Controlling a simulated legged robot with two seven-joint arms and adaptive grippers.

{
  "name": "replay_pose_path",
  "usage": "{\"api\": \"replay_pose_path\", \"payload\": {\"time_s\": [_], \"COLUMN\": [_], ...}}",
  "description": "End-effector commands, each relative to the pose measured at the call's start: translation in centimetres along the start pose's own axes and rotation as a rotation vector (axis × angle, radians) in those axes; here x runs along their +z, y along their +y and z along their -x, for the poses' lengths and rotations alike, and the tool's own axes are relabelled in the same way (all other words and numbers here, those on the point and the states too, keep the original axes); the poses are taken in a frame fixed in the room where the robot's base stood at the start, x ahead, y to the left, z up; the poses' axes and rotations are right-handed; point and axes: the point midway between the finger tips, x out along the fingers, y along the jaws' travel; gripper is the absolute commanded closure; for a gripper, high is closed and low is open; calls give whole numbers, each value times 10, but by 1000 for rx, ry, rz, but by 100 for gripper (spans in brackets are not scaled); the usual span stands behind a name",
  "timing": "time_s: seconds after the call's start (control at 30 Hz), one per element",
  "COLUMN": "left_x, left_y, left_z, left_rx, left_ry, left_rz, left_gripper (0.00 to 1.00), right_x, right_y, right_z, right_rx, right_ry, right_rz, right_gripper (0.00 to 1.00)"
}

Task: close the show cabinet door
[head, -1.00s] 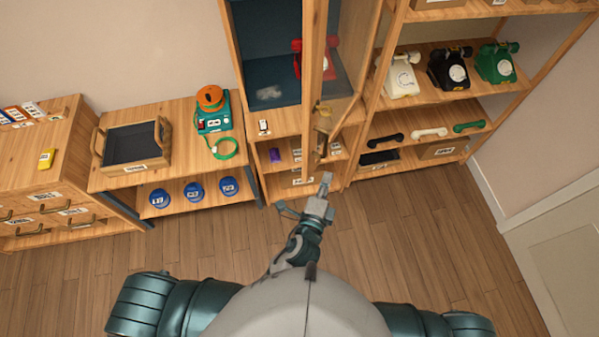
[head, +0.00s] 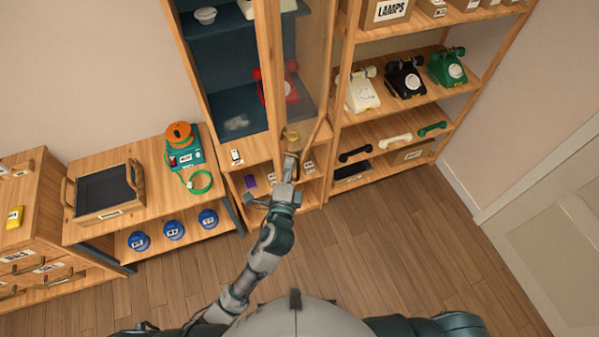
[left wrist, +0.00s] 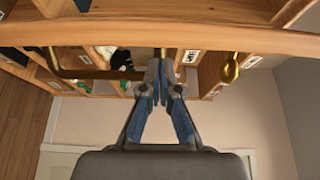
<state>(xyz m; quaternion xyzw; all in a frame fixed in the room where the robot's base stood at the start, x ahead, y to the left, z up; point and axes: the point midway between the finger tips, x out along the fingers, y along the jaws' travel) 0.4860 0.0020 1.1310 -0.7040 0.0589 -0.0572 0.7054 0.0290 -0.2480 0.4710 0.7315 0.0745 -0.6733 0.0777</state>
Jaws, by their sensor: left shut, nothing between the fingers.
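The show cabinet (head: 191,70) is a tall wooden case with a dark blue inside. Its glazed, wood-framed door (head: 267,70) stands open, swung out toward me. A red phone (head: 290,88) is on its shelf, partly behind the door frame. My left gripper (head: 290,160) is shut and empty at the lower end of the door, by its brass fitting. My right gripper is out of view.
Right of the cabinet, an open shelf holds white, black and green phones (head: 405,78) and loose handsets (head: 394,141). The wooden floor (head: 370,250) is clear.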

Motion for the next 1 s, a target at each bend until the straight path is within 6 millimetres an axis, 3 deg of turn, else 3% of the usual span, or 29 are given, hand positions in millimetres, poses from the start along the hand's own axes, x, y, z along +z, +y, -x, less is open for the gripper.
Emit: {"api": "replay_pose_path", "payload": {"time_s": [0.67,0.87,1.0], "left_x": [15,51,91], "left_y": [-1,-3,-4], "left_z": [-4,-10,-21], "left_rx": [1,0,1], "left_ry": [14,73,144], "left_rz": [-6,-9,-14], "left_gripper": [100,100,100], "right_x": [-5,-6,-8], "right_y": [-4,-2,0], "right_z": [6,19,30], "right_rx": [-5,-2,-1], "right_ry": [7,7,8], "right_rz": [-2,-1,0], "right_gripper": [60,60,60]}}
